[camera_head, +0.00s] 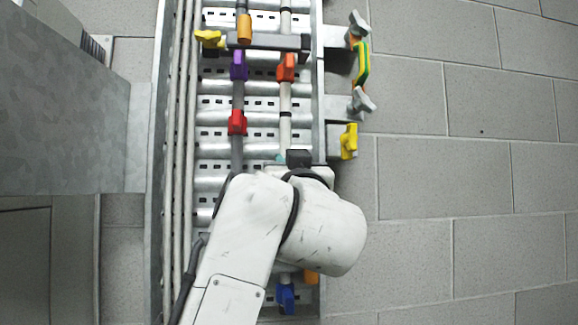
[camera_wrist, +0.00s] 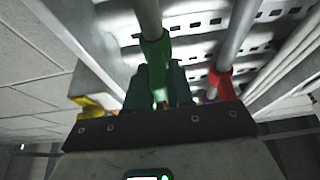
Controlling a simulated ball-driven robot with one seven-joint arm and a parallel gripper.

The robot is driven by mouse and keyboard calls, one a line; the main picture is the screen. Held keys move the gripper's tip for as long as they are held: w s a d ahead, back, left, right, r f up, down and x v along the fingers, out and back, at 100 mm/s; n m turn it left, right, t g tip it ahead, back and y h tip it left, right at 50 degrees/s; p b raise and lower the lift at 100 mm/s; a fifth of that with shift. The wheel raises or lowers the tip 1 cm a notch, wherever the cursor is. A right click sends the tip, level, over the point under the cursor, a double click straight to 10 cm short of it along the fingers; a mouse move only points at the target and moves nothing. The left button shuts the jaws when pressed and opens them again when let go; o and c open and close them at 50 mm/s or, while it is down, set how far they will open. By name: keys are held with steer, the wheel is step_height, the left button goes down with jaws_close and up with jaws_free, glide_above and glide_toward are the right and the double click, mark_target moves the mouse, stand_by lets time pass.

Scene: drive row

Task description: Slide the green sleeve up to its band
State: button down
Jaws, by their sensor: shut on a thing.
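The green sleeve (camera_wrist: 155,52) sits around a grey pipe (camera_wrist: 147,15) in the wrist view. My gripper (camera_wrist: 160,80) is shut on the sleeve, with one dark green finger on each side of it. In the head view my white arm covers most of my gripper and hides the sleeve.
A red sleeve (camera_head: 237,122) and a purple one (camera_head: 238,66) are on the neighbouring pipe. An orange sleeve (camera_head: 286,67) is higher on the pale pipe. A crossbar (camera_head: 270,41) spans both pipes. A yellow knob (camera_head: 349,141) stands right of the tray.

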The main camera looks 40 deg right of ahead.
steer(key=shift+r, duration=0.1)
step_height(320, 180, up, 8)
steer(key=p, duration=0.5)
steer(key=shift+p, duration=0.3)
steer(key=shift+a+r, duration=0.1)
steer(key=shift+r, duration=0.1)
steer(key=c, duration=1.3)
jaws_free()
steer(key=shift+o, duration=1.1)
steer(key=shift+f, duration=0.1)
